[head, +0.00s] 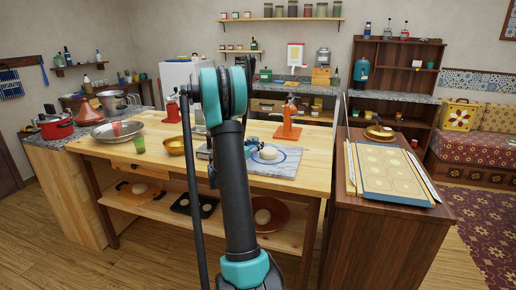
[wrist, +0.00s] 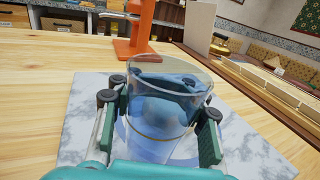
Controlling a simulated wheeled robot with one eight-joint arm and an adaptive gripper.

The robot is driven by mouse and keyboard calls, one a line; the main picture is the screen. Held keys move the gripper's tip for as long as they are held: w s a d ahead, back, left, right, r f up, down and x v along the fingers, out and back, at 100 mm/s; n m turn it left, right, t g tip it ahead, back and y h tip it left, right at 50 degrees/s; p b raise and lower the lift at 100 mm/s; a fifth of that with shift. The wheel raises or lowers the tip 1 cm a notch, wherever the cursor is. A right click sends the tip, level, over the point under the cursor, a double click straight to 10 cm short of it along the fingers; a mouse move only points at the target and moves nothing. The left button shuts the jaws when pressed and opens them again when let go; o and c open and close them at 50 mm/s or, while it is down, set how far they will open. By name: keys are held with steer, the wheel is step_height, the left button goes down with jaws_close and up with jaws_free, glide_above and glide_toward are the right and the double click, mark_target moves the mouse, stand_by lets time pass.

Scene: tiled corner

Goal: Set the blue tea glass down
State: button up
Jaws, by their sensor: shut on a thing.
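The blue tea glass (wrist: 165,125) is clear and bluish with a thin gold line, and stands upright between my fingers in the wrist view. My gripper (wrist: 160,130) is shut on its sides, one finger pad at each side. The glass is in front of or over the marble board (wrist: 85,115); I cannot tell whether its base touches. A pale round lump shows through the glass. In the head view my arm hides much of the gripper, and the glass is hard to make out there.
On the marble board (head: 285,170) a pale dough ball (head: 268,153) lies within a blue ring. An orange stand (head: 287,125) rises behind it.

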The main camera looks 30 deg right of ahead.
steer(key=shift+f, duration=0.95)
steer(key=shift+f, duration=0.15)
steer(key=o, duration=1.5)
